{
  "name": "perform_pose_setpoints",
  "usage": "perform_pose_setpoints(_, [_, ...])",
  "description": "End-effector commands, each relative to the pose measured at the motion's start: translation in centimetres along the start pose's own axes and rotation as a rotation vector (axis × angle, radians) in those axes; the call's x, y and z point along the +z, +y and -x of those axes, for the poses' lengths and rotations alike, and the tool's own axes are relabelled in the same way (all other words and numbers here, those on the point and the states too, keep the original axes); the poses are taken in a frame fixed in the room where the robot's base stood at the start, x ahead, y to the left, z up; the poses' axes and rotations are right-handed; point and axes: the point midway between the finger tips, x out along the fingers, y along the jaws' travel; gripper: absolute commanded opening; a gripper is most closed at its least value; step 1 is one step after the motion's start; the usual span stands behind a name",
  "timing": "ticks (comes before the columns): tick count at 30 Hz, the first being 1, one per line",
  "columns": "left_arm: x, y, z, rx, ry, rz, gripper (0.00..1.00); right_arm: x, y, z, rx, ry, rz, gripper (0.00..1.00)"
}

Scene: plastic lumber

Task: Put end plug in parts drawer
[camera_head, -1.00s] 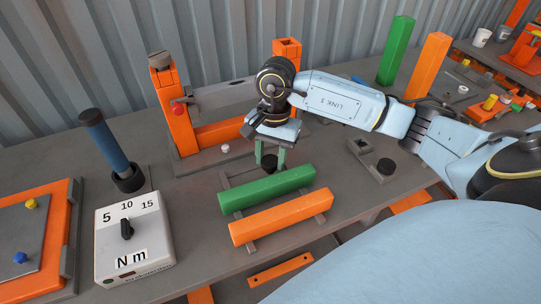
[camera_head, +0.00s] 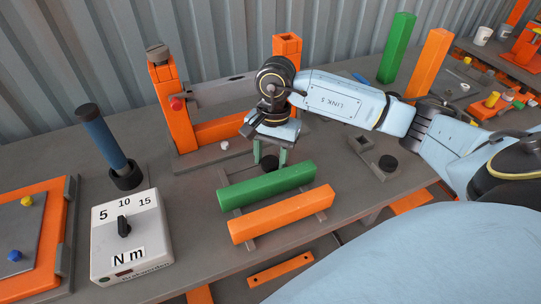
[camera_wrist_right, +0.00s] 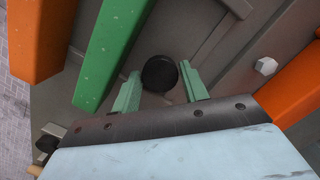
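A black round piece (camera_wrist_right: 159,73), likely the end plug, lies between the finger ends of my right gripper (camera_wrist_right: 161,86) in the right wrist view. The two green fingers stand apart on either side of it, with a narrow gap seeming to show. In the head view my right gripper (camera_head: 270,156) points down just behind the green bar, with the dark piece (camera_head: 270,162) low between its fingers. Whether the piece touches the table is hard to tell. I cannot make out a parts drawer. My left gripper is out of view.
A green bar (camera_head: 268,187) and an orange bar (camera_head: 282,213) lie across grey rails. An orange frame (camera_head: 180,125) stands behind. A torque box (camera_head: 130,245) and a blue-handled tool (camera_head: 103,140) are left. A grey block with a black round part (camera_head: 387,164) is right.

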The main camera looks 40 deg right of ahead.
Motion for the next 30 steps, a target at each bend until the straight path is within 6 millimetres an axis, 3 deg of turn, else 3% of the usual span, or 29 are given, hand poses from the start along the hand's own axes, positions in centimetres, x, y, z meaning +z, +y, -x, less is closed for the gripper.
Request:
perform_pose_setpoints(3, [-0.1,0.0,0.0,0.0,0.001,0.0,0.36,0.0,0.0,0.0,0.0,0.0,0.0,0.59])
perform_pose_setpoints(12, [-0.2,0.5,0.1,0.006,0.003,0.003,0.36,0.0,0.0,0.1,0.0,0.0,0.0,0.59])
perform_pose_setpoints(17, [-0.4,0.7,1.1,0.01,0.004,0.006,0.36,0.2,0.0,1.0,0.0,-0.001,0.0,0.59])
perform_pose_setpoints(19, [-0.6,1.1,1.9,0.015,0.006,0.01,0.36,0.3,0.0,1.8,-0.001,-0.001,0.001,0.59])
perform_pose_setpoints(24, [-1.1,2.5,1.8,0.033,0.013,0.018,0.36,0.1,-0.1,5.8,-0.006,0.004,0.001,0.59])
perform_pose_setpoints(30, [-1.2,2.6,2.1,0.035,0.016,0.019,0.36,0.1,-0.1,10.1,-0.004,0.003,0.0,0.59])
